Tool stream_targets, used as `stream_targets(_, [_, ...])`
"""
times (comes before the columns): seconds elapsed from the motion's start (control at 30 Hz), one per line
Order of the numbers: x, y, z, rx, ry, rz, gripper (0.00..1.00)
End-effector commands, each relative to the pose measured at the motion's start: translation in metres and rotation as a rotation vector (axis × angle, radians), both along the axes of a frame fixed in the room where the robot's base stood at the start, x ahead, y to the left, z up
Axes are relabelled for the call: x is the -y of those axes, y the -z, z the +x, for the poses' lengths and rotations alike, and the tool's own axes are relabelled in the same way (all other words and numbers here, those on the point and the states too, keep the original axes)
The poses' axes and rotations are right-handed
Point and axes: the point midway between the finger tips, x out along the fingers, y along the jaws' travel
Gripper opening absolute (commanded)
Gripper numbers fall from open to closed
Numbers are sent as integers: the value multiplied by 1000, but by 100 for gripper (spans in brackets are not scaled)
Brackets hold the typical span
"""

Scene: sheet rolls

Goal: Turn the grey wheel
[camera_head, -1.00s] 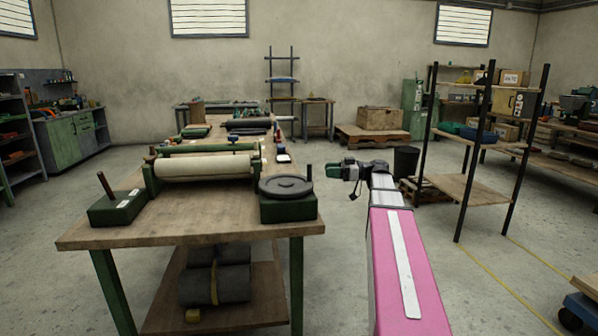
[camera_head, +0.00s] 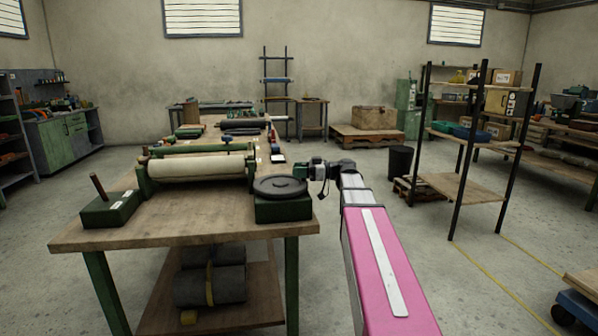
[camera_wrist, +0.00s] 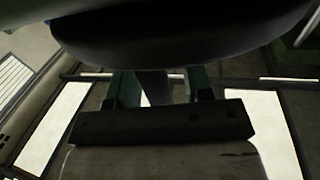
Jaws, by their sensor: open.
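The grey wheel (camera_head: 280,187) lies flat on a dark green box at the table's right front corner. Its upright handle (camera_head: 300,171) stands on the rim's right side. My gripper (camera_head: 309,172) is at the wheel's right edge, level with the handle, with its jaws open. In the wrist view, the dark wheel (camera_wrist: 180,35) fills the top. Two green fingers stand apart, and a grey post (camera_wrist: 153,86), likely the handle, shows between them. I cannot tell whether either finger touches it.
A pale roller (camera_head: 200,167) in a green frame lies left of the wheel. A green box with a brown lever (camera_head: 108,208) stands at the table's left front. Dark rolls (camera_head: 225,285) lie on the lower shelf. The floor right of the table is open, up to a black-posted rack (camera_head: 462,185).

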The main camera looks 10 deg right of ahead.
Motion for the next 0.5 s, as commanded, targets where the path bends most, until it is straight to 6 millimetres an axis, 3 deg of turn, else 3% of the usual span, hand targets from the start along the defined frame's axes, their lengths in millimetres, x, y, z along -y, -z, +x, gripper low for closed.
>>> stream_targets(0.03, [0, 0, 0, 0, 0, 0, 40])
stream_targets(0.17, [0, 0, 0, 0, 0, 0, 0])
stream_targets(0.5, [0, 0, -4, 0, 32, 0, 0])
